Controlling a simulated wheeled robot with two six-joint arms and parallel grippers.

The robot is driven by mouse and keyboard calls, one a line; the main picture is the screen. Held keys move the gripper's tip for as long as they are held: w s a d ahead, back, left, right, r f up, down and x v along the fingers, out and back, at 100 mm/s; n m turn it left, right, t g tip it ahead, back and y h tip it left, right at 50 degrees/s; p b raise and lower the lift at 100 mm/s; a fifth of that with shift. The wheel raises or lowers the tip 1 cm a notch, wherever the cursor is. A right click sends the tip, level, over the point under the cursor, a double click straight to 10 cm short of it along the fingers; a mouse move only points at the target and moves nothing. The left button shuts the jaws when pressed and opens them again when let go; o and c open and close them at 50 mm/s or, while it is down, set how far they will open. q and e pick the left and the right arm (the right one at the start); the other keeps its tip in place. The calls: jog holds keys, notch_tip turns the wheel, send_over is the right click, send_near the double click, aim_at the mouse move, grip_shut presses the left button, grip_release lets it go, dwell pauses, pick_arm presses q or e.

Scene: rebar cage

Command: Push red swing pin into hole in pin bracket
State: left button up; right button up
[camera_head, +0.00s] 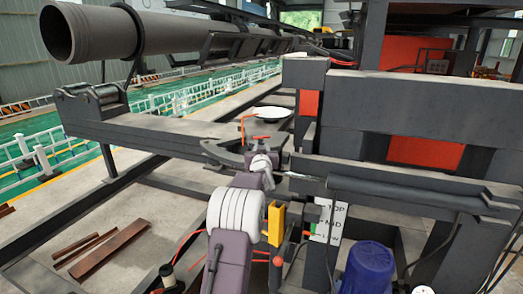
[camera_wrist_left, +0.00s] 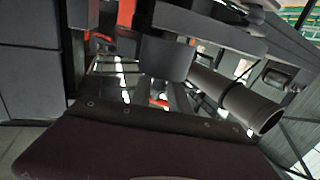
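A thin red rod with a bent top (camera_head: 243,127), which looks like the red swing pin, stands upright by the grey curved bracket (camera_head: 226,153) in the head view. A short red bar (camera_head: 262,137) lies just right of it. I cannot tell whether the pin is in the bracket's hole. My left gripper (camera_head: 262,162) is at the bracket's right side, close to the red bar. Its fingers are too small and blended to tell open from shut, or whether they touch anything. The wrist view does not clearly show the fingers or the pin. My right gripper is not in view.
A long grey beam (camera_head: 160,128) runs left of the bracket, with a large pipe (camera_head: 170,34) above it. A heavy grey frame (camera_head: 410,105) with red panels stands on the right. A yellow part (camera_head: 276,222) and a blue motor (camera_head: 367,268) are near my arm.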

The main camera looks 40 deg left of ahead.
pick_arm(q)
jog(key=shift+f, duration=0.2)
jog(key=shift+s+d+f, duration=0.15)
jog(key=shift+d+f, duration=0.05)
jog(key=shift+f, duration=0.05)
jog(key=r+b+v, duration=0.1)
jog(key=b+v, duration=0.3)
jog(key=v, duration=0.5)
jog(key=shift+b, duration=0.4)
jog(key=shift+a+f, duration=0.1)
